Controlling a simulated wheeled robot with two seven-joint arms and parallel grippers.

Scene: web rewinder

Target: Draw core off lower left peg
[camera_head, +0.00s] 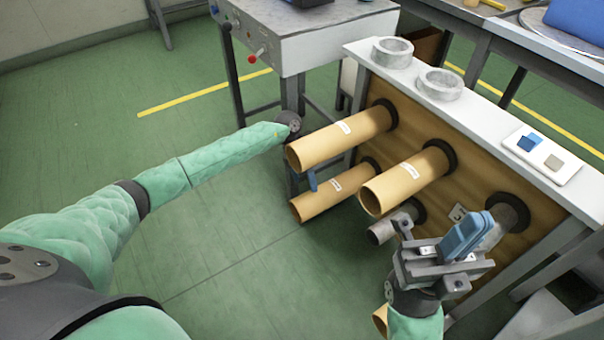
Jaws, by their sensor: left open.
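The lower left core (335,190), a brown cardboard tube with a white label, sits on the lower left peg of the wooden peg board (470,185), its open end pointing out to the left. The peg inside it is hidden. My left gripper (312,181) is open at the core's outer part; one blue finger shows just above the tube, and the rest is hidden behind the upper left core (340,139). I cannot tell whether it touches the tube. My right gripper (466,236) is raised in front of the board's right part; its blue fingers overlap, so its opening is unclear.
Another core (405,180) sits on the upper middle peg, close above the lower row. Bare grey pegs show at upper right (508,212) and lower middle (381,232). Grey rings (439,84) stand on the ledge. A grey machine table (300,40) stands behind. The floor at left is clear.

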